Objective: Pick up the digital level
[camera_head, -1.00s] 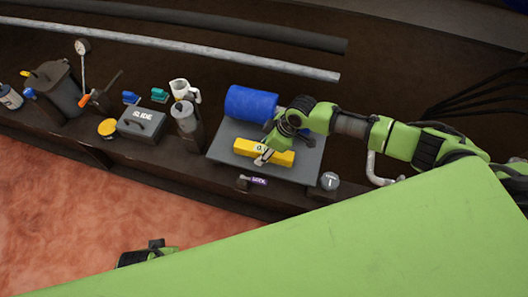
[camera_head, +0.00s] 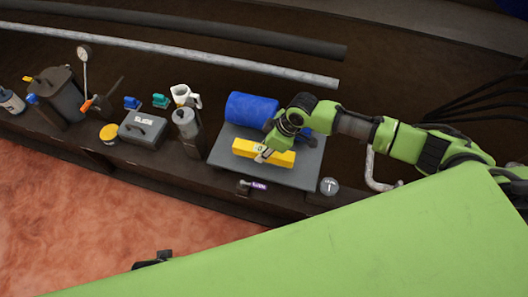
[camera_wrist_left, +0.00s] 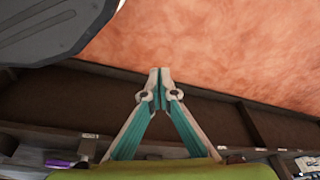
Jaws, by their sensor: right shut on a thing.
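The digital level is a yellow bar (camera_head: 280,157) with a small pale label, lying on or just above a grey plate (camera_head: 300,178) on the dark bench. I cannot tell whether it touches the plate. My right gripper (camera_head: 263,155) reaches down over the middle of the level and is shut on it, hiding part of the label. In the left wrist view, my left gripper (camera_wrist_left: 160,74) has its fingertips together, with nothing visible between them. It is over the bench edge and the reddish floor.
A blue cylinder (camera_head: 250,110) lies behind the level at the plate's back edge. A grey SLIDE box (camera_head: 142,130), a grey canister (camera_head: 186,122) and a white jug (camera_head: 182,94) stand to the left. A round grey disc (camera_head: 329,187) is at the plate's right corner.

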